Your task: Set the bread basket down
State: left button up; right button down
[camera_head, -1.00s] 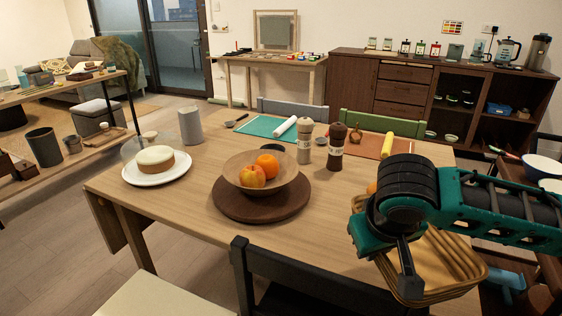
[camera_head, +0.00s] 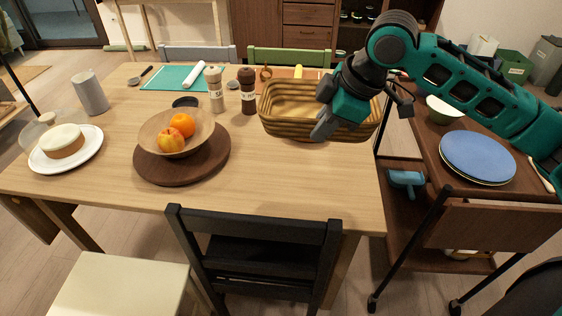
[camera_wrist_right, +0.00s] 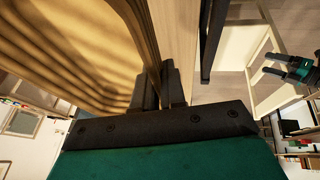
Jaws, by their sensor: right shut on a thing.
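The bread basket (camera_head: 285,122) is a brown, ribbed oblong basket at the right side of the wooden table (camera_head: 270,180) in the head view. My right gripper (camera_head: 322,128) is shut on its near wall. The basket looks level. Whether its base touches the tabletop or hangs just above it, I cannot tell. In the right wrist view, the ribbed basket wall (camera_wrist_right: 85,40) fills the upper left, beside the closed fingers (camera_wrist_right: 160,88). My left gripper (camera_wrist_right: 285,70) shows at the right of that view, fingers apart and empty; it is outside the head view.
Left of the basket stand a dark pepper mill (camera_head: 247,92) and a pale salt mill (camera_head: 215,92). A fruit bowl (camera_head: 165,128) sits on a round brown board (camera_head: 215,155). A black chair (camera_head: 255,235) stands at the near edge. A trolley with blue plates (camera_head: 478,157) stands right.

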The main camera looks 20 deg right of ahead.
notch_tip(320, 180, down, 14)
jog(key=b, duration=0.3)
jog(key=shift+f, duration=0.15)
notch_tip(320, 180, down, 5)
jog(key=shift+f+b, duration=0.1)
jog(key=shift+b, duration=0.65)
jog(key=shift+f, duration=0.15)
pick_arm(q)
jog(key=shift+w+d+f+h, duration=0.15)
jog(key=shift+w+d+f, duration=0.1)
jog(key=shift+d+f, duration=0.3)
jog(key=shift+w+d+f+h, duration=0.15)
jog(key=shift+w+d+f, duration=0.15)
jog(key=shift+d, duration=0.35)
pick_arm(e)
jog(key=c, duration=1.4)
grip_release()
pick_arm(q)
jog(key=shift+a+f, duration=0.1)
jog(key=shift+a, duration=0.1)
pick_arm(e)
jog(key=shift+o, duration=1)
pick_arm(q)
jog(key=shift+f, duration=0.1)
